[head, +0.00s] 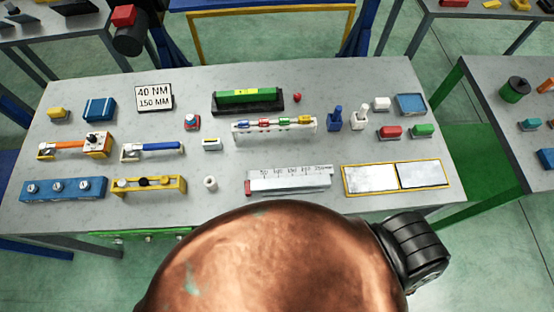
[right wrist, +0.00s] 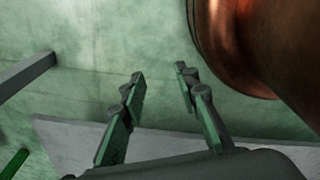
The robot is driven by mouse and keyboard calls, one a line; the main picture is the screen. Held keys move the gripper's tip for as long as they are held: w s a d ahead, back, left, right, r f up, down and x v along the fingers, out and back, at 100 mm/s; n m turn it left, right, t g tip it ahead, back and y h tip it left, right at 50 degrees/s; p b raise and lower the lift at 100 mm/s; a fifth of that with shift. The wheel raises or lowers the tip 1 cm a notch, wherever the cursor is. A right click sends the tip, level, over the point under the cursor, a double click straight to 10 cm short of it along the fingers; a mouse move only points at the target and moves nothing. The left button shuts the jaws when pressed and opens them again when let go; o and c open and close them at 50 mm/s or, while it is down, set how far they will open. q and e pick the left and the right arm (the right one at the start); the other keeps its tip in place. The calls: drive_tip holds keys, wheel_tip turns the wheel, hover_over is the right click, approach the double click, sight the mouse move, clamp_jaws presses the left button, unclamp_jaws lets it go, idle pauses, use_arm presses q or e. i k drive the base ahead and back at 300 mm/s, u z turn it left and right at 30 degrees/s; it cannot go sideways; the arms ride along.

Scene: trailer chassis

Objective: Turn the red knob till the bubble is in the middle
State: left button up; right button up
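A green spirit level (head: 222,100) with a yellow window (head: 247,92) lies on a black base (head: 250,108) at the back middle of the grey table. The bubble is too small to make out in the window. A small round red knob (head: 297,97) shows just right of the level's right end. I cannot tell whether it touches the base. My right gripper (right wrist: 160,73) is open and empty in the right wrist view, with green floor beyond its fingers and no level or knob in sight. My left gripper is not in view.
The grey table (head: 215,75) holds many items. A rack of coloured pieces (head: 275,126) stands in front of the level, and a blue bottle (head: 335,118) and a white bottle (head: 360,118) stand right of the knob. A sign (head: 154,97) is at left. Bare tabletop lies behind the level.

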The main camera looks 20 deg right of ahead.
sight(297, 96)
drive_tip(key=z, duration=1.2)
drive_tip(key=k, duration=0.45)
drive_tip(key=u, duration=0.65)
